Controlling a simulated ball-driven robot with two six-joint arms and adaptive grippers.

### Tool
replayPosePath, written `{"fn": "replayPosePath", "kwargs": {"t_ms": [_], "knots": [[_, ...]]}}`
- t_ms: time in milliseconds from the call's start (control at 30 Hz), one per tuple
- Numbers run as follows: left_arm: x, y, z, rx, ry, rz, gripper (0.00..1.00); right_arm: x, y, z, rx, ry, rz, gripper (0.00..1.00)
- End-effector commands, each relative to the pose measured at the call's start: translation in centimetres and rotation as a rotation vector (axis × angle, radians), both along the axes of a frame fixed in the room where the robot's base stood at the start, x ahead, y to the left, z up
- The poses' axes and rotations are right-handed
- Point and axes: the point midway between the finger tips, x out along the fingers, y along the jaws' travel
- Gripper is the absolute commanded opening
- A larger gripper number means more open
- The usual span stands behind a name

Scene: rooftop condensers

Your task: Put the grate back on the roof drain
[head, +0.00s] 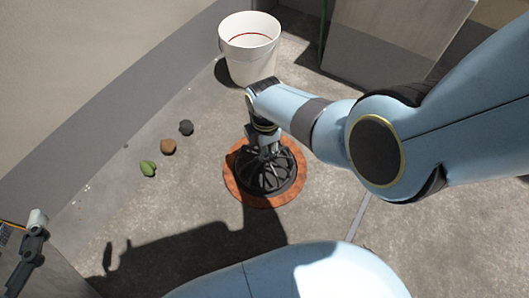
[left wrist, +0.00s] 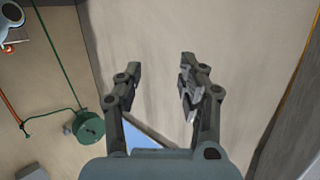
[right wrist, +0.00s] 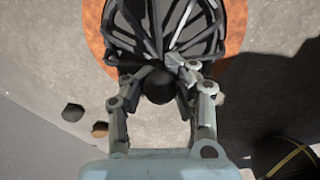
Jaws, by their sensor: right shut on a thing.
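The grate (head: 270,178) is a black domed cage of ribs with a round knob on top. In the head view it is over the rust-orange ring of the roof drain (head: 234,185), roughly centred; I cannot tell whether it touches. My right gripper (head: 263,133) is above the grate. In the right wrist view its fingers (right wrist: 165,75) are shut on the dark knob (right wrist: 160,88) of the grate, with the orange ring (right wrist: 96,35) behind. The drain's opening is hidden under the grate. My left gripper (left wrist: 160,65) is open and empty, well away from the drain.
A white bucket (head: 250,60) stands behind the drain. A dark stone (head: 186,127), a brown lump (head: 168,146) and green leaves (head: 148,168) lie left of it, near the wall's base. A grey panelled unit (head: 395,40) stands at back right. Concrete around the drain is clear.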

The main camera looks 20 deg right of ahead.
Motion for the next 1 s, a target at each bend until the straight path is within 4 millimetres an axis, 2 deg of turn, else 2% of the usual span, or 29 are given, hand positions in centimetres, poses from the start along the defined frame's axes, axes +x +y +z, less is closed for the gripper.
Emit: {"fn": "replayPosePath", "kwargs": {"t_ms": [233, 400, 500, 633, 1000], "knots": [[3.5, -0.7, 5.8, 0.0, -0.265, -0.03, 0.4, 0.0, 0.0, -1.5, 0.0, 0.0, 0.0, 0.0], [4.8, -1.1, 9.7, 0.0, -0.425, -0.05, 0.4, 0.0, 0.0, -2.1, 0.0, 0.0, 0.0, 0.0], [5.1, -1.3, 11.2, 0.0, -0.485, -0.057, 0.4, 0.0, 0.0, -2.3, 0.0, -0.001, 0.0, 0.0], [5.2, -1.3, 11.9, 0.001, -0.516, -0.06, 0.4, 0.1, 0.0, -2.3, 0.0, -0.002, 0.0, 0.0], [5.2, -1.4, 12.2, 0.0, -0.529, -0.062, 0.4, 0.1, 0.0, -2.4, 0.0, -0.002, 0.0, 0.0]]}}
